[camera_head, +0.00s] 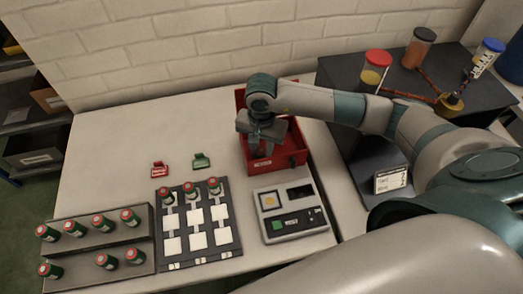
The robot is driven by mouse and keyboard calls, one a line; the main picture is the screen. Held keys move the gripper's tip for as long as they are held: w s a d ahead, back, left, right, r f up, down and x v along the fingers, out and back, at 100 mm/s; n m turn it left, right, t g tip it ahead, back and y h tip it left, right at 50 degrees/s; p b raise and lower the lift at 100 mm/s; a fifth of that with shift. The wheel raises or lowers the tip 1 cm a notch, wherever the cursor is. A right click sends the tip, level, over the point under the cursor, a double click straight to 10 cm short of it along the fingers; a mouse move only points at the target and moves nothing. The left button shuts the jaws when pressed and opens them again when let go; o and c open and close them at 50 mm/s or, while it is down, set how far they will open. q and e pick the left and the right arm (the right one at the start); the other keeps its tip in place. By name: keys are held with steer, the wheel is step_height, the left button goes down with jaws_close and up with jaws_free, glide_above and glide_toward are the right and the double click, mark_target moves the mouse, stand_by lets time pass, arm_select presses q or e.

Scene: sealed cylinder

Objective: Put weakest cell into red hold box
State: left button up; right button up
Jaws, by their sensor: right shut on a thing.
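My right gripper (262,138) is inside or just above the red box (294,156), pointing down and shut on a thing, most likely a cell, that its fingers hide. Three cells with red tops and green bodies stand at the top of the dark board (204,251): a left cell (167,196), a middle cell (190,191) and a right cell (214,186). Several like cells (102,223) stand in two rows on the grey stepped rack (82,250). My left gripper is not in view.
A grey tester (291,226) with a small screen stands in front of the red box. A red tag (160,170) and a green tag (202,161) lie behind the board. A dark table with jars (375,72) is at right. The white table (110,165) is clear at back left.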

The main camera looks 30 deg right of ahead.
mark_target(261, 151)
steer(key=shift+f, duration=0.15)
steer(key=o, duration=0.8)
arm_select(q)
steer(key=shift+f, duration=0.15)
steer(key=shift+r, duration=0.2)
arm_select(e)
steer(key=shift+r, duration=0.25)
steer(key=shift+r, duration=0.1)
